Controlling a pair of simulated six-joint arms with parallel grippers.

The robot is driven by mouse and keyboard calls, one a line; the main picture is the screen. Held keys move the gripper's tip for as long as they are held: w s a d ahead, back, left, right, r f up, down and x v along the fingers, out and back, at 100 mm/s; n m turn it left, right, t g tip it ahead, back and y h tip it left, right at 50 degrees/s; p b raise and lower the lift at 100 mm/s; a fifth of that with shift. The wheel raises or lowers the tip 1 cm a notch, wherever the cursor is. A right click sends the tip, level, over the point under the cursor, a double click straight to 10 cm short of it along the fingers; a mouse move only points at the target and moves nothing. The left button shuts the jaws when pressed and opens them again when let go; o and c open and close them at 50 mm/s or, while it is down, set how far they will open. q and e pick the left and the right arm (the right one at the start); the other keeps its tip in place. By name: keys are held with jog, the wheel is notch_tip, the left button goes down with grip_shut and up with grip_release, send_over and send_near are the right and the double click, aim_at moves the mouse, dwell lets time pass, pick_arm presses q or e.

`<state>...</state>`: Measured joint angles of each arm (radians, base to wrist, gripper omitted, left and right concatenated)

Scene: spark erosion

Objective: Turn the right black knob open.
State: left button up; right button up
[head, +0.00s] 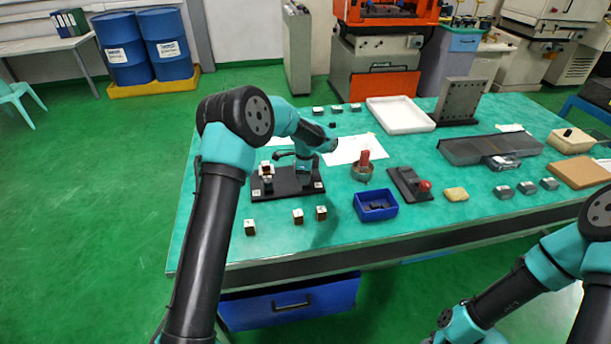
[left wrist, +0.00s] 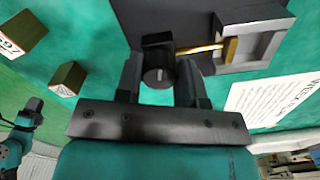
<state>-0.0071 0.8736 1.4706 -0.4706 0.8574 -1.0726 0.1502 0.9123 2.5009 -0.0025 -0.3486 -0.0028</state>
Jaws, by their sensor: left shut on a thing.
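A brass rod (left wrist: 205,48) runs from beside the knob towards a grey metal block (left wrist: 262,47) on a dark base plate (left wrist: 180,14). In the head view, the dark base plate (head: 265,188) lies on the left part of the table, under my left wrist. The arm hides the knob there. My right arm shows at the lower right, but its gripper is out of view.
Small marked blocks (head: 298,216) stand near the table's front edge. A blue bin (head: 376,206), a cup with a red-handled tool (head: 362,172) and a dark plate with a red knob (head: 409,184) stand to the right. A white paper (head: 352,149) lies behind.

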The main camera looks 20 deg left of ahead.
pick_arm(q)
jog(key=n, duration=1.5)
jog(key=shift+n, duration=0.4)
jog(key=n, duration=0.4)
jog(key=shift+d+n, duration=0.1)
jog(key=shift+n, duration=0.3)
jog(key=o, duration=0.9)
notch_tip(320, 180, up, 18)
jog(key=shift+f, duration=0.25)
jog(key=shift+d, duration=0.1)
